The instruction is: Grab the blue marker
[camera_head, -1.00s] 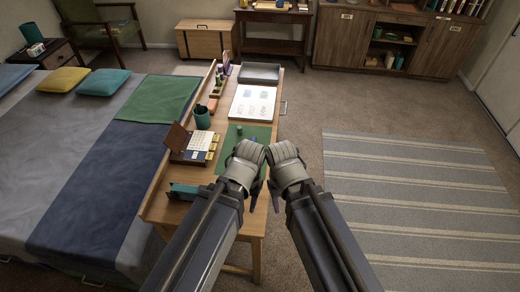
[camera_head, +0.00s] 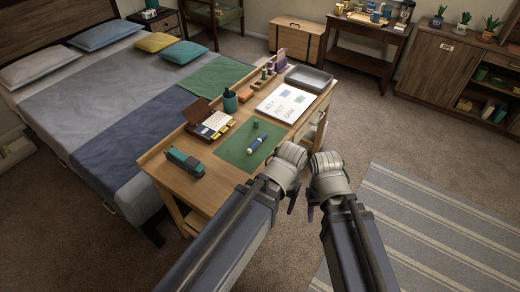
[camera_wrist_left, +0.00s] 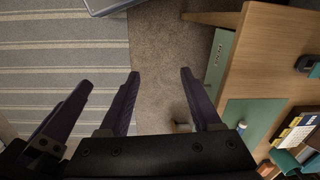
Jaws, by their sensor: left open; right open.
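The blue marker (camera_head: 257,143), dark blue with a pale section, lies flat on the green desk blotter (camera_head: 232,153) on the wooden desk. A small green cylinder (camera_head: 255,125) stands just behind it. My left gripper (camera_head: 287,170) is open and empty at the desk's right edge, to the right of the marker and apart from it. Its spread dark fingers (camera_wrist_left: 160,78) show over bare carpet in the left wrist view. My right gripper (camera_head: 322,182) is open and empty beside it, over the floor.
On the desk (camera_head: 215,185) are a teal stapler-like object (camera_head: 185,162), a calendar (camera_head: 213,125), a dark green cup (camera_head: 230,101), a white paper pad (camera_head: 285,103) and a grey tray (camera_head: 308,79). The bed (camera_head: 100,120) stands left of the desk. A striped rug (camera_head: 430,225) lies right.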

